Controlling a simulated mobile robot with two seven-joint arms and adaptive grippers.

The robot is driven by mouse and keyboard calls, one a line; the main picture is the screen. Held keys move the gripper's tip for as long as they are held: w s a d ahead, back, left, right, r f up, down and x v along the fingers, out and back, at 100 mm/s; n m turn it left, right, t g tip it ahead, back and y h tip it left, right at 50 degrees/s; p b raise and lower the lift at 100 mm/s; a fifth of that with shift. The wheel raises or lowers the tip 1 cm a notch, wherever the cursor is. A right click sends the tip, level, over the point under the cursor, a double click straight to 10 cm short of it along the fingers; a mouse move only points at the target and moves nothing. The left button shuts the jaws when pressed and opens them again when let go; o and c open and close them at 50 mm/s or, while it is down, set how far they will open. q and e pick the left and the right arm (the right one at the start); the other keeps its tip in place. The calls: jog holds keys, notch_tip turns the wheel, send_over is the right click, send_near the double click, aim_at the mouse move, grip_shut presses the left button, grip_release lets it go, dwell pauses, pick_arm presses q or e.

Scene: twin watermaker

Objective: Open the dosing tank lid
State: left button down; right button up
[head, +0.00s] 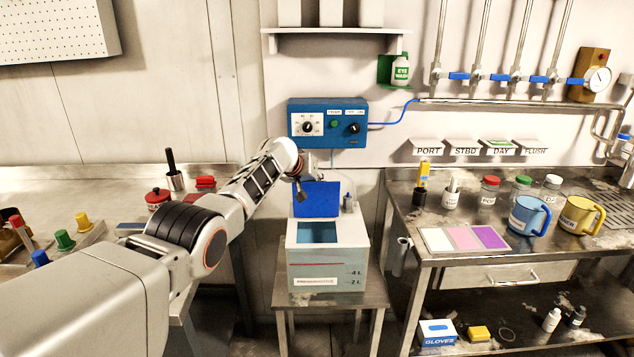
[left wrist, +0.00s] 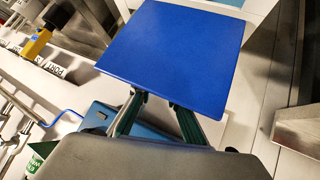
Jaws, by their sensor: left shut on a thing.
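The dosing tank (head: 345,262) is a white box with a red line and level marks, standing on a small metal table. Its blue lid (head: 318,200) stands raised, about upright, at the back of the tank, and the dark blue opening in the top shows. My left gripper (head: 301,192) is at the upper left edge of the lid and is shut on it. In the left wrist view the lid (left wrist: 175,45) fills the upper middle, with its edge between the fingertips (left wrist: 158,100). My right gripper is in neither view.
A blue control box (head: 328,122) with knobs hangs on the wall above the tank. The right bench (head: 425,245) holds jars, two mugs and a coloured tray. The left bench (head: 110,190) holds a red-lidded pot and coloured pegs. The floor gaps beside the tank table look narrow.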

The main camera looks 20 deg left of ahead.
pick_arm(q)
jog(key=shift+s+a+f, duration=0.15)
jog(key=shift+f, duration=0.35)
jog(key=shift+s+a+f, duration=0.1)
jog(key=shift+s+f, duration=0.05)
jog(key=shift+f, duration=0.35)
jog(key=c, duration=1.9)
grip_release()
jog(key=shift+a, duration=0.1)
jog(key=shift+w+r, duration=0.15)
jog(key=shift+r, duration=0.05)
jog(key=shift+d+r, duration=0.2)
jog(key=shift+r, duration=0.1)
jog(key=shift+v, duration=5.85)
jog(key=shift+a+f, duration=0.1)
